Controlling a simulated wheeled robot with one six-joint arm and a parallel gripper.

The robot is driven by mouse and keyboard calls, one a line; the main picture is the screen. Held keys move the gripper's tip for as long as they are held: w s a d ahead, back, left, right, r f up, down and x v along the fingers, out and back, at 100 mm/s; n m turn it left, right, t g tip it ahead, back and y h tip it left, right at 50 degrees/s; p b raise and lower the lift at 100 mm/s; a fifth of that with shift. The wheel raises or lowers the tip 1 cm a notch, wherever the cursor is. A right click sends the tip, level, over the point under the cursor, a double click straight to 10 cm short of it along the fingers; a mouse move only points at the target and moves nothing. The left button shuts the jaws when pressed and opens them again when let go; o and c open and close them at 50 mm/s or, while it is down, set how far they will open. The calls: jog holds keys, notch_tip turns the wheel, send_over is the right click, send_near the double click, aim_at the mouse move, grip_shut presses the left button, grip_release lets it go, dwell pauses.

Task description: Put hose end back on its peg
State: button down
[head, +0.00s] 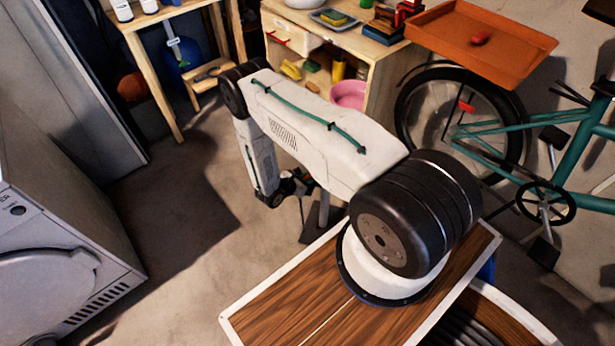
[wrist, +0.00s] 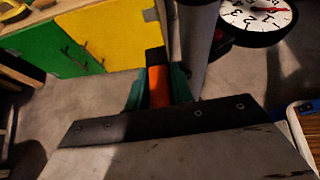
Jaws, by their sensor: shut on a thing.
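My gripper (wrist: 158,88) shows in the wrist view, with teal fingers on both sides of an orange piece with a black end (wrist: 158,86), which looks like the hose end. It is shut on this piece. A grey upright post (wrist: 198,45) stands just behind and to the right of the fingers; I cannot tell whether they touch. No peg can be made out in either view. In the head view my arm reaches down to the floor area in the middle, and its end is small and partly hidden behind the arm.
A round white dial (wrist: 258,15) is at the wrist view's top right, beside green (wrist: 45,50) and yellow (wrist: 105,35) cabinet doors. In the head view, a bicycle (head: 455,120) and orange tray (head: 480,42) are right, a white appliance (head: 60,230) left.

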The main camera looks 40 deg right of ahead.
jog(key=shift+f, duration=0.7)
jog(key=shift+f, duration=0.3)
jog(key=c, duration=1.1)
grip_release()
jog(key=shift+c, duration=0.2)
